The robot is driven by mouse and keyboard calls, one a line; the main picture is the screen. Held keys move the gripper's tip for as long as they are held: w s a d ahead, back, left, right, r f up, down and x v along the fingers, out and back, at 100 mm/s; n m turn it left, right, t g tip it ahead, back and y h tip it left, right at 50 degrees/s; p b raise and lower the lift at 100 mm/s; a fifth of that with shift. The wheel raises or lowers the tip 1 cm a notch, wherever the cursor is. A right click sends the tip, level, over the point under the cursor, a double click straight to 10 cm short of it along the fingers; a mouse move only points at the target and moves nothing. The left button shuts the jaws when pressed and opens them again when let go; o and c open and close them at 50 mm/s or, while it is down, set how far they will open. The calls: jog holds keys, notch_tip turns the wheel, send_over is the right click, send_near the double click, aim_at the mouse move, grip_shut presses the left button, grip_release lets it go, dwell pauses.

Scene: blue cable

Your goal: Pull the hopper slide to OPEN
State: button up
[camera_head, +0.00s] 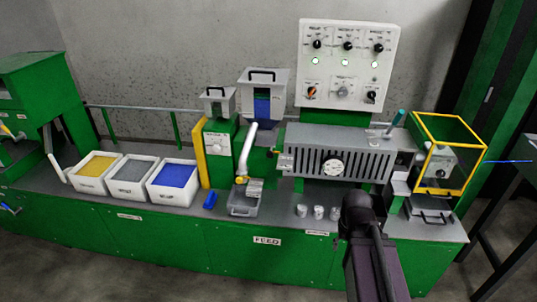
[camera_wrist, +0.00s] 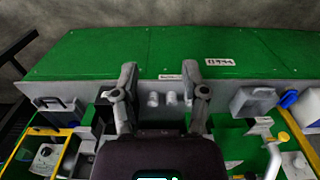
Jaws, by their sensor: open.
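The grey hopper (camera_head: 280,80) with a black lid handle and a blue front window stands at the back middle of the bench in the head view. A small orange part (camera_head: 272,153) shows low beside the green stand below it; I cannot tell whether this is the slide, and no OPEN mark is readable. My gripper (camera_wrist: 161,88) is open and empty in the wrist view, its two grey fingers spread above the bench's front part. In the head view my dark arm is at front right, well right of the hopper, and the fingers are hidden.
A slotted grey extruder barrel (camera_head: 315,150) lies right of the hopper. Small white cups (camera_head: 318,212) stand before it. A white pipe (camera_head: 246,150) and grey bin (camera_head: 243,204) are nearer the hopper. Three pellet boxes, one with blue pellets (camera_head: 173,176), stand left. A yellow-framed guard (camera_head: 462,175) is right.

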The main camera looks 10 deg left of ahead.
jog(key=o, duration=0.3)
jog(key=shift+w, duration=0.1)
jog(key=shift+o, duration=0.2)
jog(key=w+a+f+n+t+h+b, duration=0.1)
jog(key=w+a+n+t+h+b, duration=0.25)
jog(key=w+n, duration=0.5)
jog(key=w+a+f+n+t+h+b, duration=0.1)
jog(key=w+n+t+h+b, duration=0.35)
jog(key=w, duration=0.65)
jog(key=w+a+r+n+t+y+b, duration=0.2)
jog(key=w+a+n+t+y+b, duration=0.1)
jog(key=a+n, duration=0.8)
jog(key=w+a+r+n+t+y+b, duration=0.2)
jog(key=w+a+n+t+y+b, duration=0.2)
jog(key=a+n+t, duration=0.3)
jog(key=w+a+n+b, duration=0.1)
jog(key=a+n, duration=0.3)
jog(key=a, duration=0.1)
jog(key=shift+w+r+n, duration=0.15)
jog(key=shift+w+n, duration=0.15)
jog(key=shift+w+d, duration=0.1)
